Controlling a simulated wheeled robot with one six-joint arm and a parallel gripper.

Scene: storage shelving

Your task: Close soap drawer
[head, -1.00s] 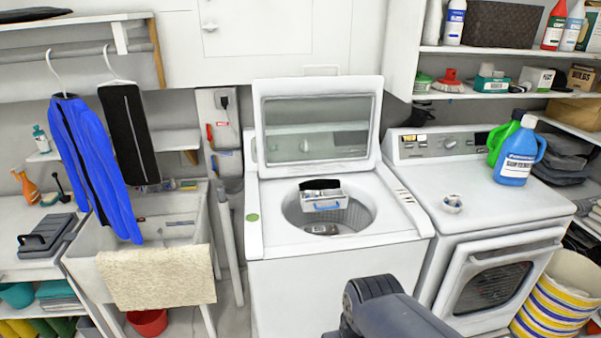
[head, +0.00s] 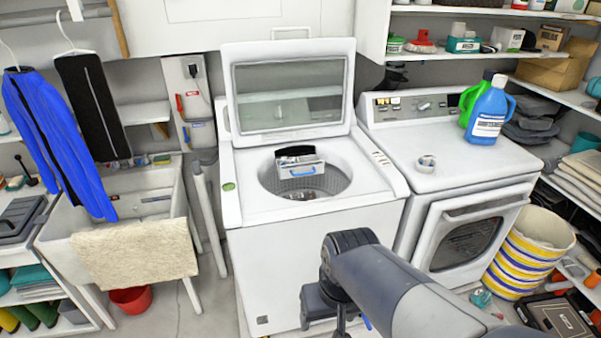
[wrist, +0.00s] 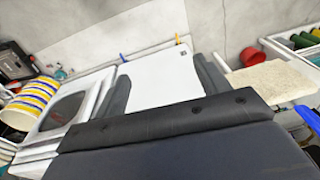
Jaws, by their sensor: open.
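The soap drawer (head: 293,171) is a small white box with a blue handle in the head view. It sticks out over the round drum opening of the white washing machine (head: 320,245). A dark patch shows at its top. The washer's lid (head: 288,88) stands up, open. My arm crosses the lower right of the head view in front of the washer, and its end there hangs low, well short of the drawer. The drawer does not show in the wrist view.
A dryer (head: 455,180) stands right of the washer, with blue (head: 490,112) and green bottles and a small cup on top. A sink (head: 130,205) with a beige towel is at left. A striped basket (head: 525,255) stands at right.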

